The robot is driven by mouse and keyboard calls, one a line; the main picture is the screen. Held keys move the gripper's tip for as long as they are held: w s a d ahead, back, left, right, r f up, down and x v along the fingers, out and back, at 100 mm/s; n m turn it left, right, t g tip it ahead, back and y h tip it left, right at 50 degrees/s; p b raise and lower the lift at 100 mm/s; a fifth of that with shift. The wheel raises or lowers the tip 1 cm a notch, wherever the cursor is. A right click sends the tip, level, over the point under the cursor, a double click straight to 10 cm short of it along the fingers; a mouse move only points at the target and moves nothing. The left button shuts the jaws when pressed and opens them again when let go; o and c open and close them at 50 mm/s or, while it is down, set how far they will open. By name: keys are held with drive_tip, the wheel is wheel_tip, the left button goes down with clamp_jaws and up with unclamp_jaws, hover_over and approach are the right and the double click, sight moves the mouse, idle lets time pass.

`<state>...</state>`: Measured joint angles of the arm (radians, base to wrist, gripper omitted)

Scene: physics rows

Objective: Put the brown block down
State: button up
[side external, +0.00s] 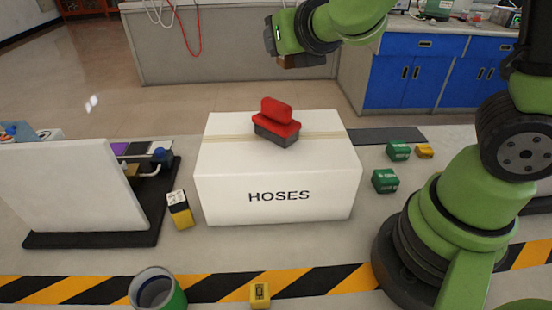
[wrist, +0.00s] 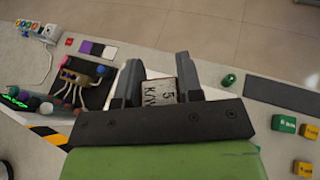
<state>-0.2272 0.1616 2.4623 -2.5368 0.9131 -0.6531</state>
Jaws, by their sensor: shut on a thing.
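My gripper (wrist: 159,78) is shut on the brown block (wrist: 161,94), which sits between its two dark fingers in the wrist view. The block carries a pale label with dark print; the gripper's body hides its near part. In the side view my gripper (side external: 298,60) is high at the top middle, above and behind the white box, clear of the bench. Little of the block can be made out there.
A white box marked HOSES (side external: 277,178) stands mid-bench with a red-handled grey object (side external: 277,122) on top. Green blocks (side external: 384,181) and a dark mat (side external: 388,136) lie right. A yellow block (side external: 180,210), a white panel (side external: 70,195) and a green can (side external: 158,290) are left.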

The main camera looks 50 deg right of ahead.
drive_tip(key=shift+s+a+n+y, duration=0.45)
drive_tip(key=shift+a+n+y, duration=0.05)
drive_tip(key=shift+a, duration=0.3)
drive_tip(key=shift+t, duration=0.3)
